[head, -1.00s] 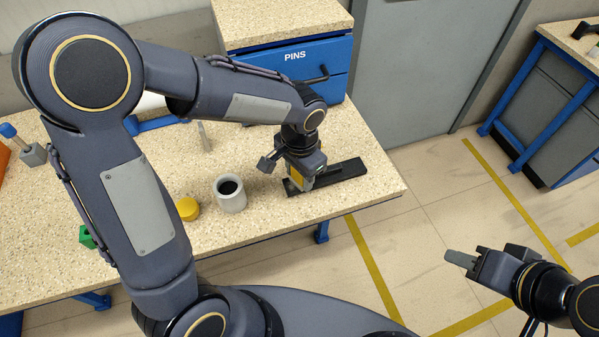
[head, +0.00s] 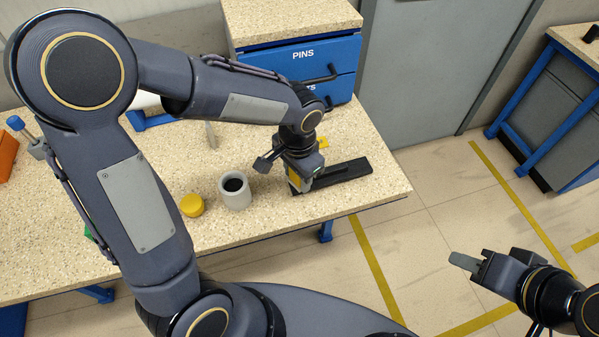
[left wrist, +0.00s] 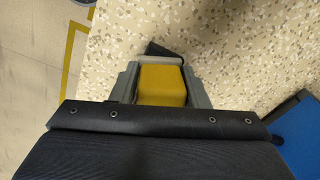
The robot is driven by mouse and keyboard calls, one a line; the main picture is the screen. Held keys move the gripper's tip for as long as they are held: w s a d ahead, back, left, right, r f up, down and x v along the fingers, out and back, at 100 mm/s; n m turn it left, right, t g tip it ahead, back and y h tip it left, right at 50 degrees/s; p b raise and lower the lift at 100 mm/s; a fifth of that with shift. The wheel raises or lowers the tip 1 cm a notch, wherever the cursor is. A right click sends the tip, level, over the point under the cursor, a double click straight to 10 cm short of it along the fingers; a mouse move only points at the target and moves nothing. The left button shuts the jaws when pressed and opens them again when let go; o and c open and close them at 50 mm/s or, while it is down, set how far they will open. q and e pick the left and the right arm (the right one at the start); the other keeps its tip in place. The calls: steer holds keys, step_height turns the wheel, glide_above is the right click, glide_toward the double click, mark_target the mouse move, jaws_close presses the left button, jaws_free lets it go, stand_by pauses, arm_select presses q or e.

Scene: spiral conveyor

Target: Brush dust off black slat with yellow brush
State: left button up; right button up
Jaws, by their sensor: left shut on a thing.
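The black slat (head: 345,172) lies on the speckled worktop near its right end, running slightly up to the right. My left gripper (head: 297,184) is over the slat's left end, pointing down, shut on the yellow brush (head: 292,178). In the left wrist view the yellow brush (left wrist: 162,84) sits between the two grey fingers, with a pale strip at its far edge. A dark end of the slat (left wrist: 156,48) shows just beyond it. Whether the bristles touch the slat is hidden, and no dust can be made out. My right gripper (head: 464,262) hangs over the floor, away from the table; its opening is unclear.
A grey cup (head: 235,192) with dark contents and a yellow round piece (head: 191,205) stand left of the gripper. A blue drawer unit marked PINS (head: 300,55) stands behind. A small yellow thing (head: 323,142) shows behind my left wrist. The front table edge is close to the slat.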

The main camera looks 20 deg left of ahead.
arm_select(q)
steer(key=shift+w+d+f, duration=0.15)
steer(key=shift+w+d, duration=0.3)
steer(key=shift+d, duration=0.25)
step_height(320, 180, up, 6)
steer(key=p, duration=0.5)
